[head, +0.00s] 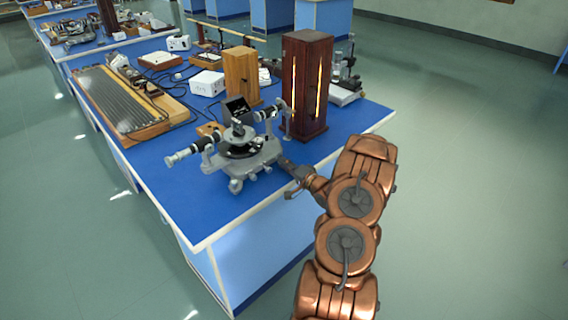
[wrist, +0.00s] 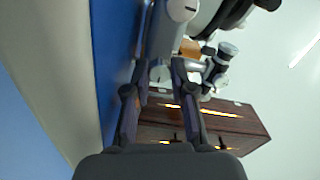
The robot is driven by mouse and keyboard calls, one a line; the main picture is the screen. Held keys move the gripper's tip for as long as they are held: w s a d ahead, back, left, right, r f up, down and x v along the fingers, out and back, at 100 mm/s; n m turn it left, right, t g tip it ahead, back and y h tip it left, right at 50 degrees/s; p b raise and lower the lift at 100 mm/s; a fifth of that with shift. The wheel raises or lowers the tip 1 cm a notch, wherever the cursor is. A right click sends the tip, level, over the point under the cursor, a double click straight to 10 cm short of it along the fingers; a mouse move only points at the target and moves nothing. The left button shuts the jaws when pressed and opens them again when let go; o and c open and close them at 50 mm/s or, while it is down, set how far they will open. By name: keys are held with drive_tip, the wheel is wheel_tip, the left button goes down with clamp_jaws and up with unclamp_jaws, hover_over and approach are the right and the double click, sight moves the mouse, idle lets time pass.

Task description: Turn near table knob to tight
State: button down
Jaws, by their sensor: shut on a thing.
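The grey and black spectrometer (head: 240,150) stands upright on the blue top of the near table (head: 180,195), close to its front right edge. My gripper (head: 285,163) reaches in low from the right and meets the instrument's right side. In the wrist view my gripper (wrist: 159,66) has its two dark fingers shut on a small light grey knob (wrist: 160,74) at the spectrometer's base. The knob is hidden behind the fingers in the head view. Whether it is tight or loose cannot be seen.
A tall dark wooden lamp box (head: 306,85) with glowing slits stands just behind my gripper. A lighter wooden box (head: 241,76) and a long grooved wooden board (head: 122,103) stand further back. The floor (head: 470,200) to the right is clear.

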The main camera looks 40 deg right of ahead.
idle(0.4)
drive_tip(key=c, duration=1)
unclamp_jaws()
drive_tip(key=shift+s+f, duration=0.1)
drive_tip(key=shift+s, duration=0.05)
drive_tip(key=shift+s, duration=3.85)
drive_tip(key=shift+a, duration=0.15)
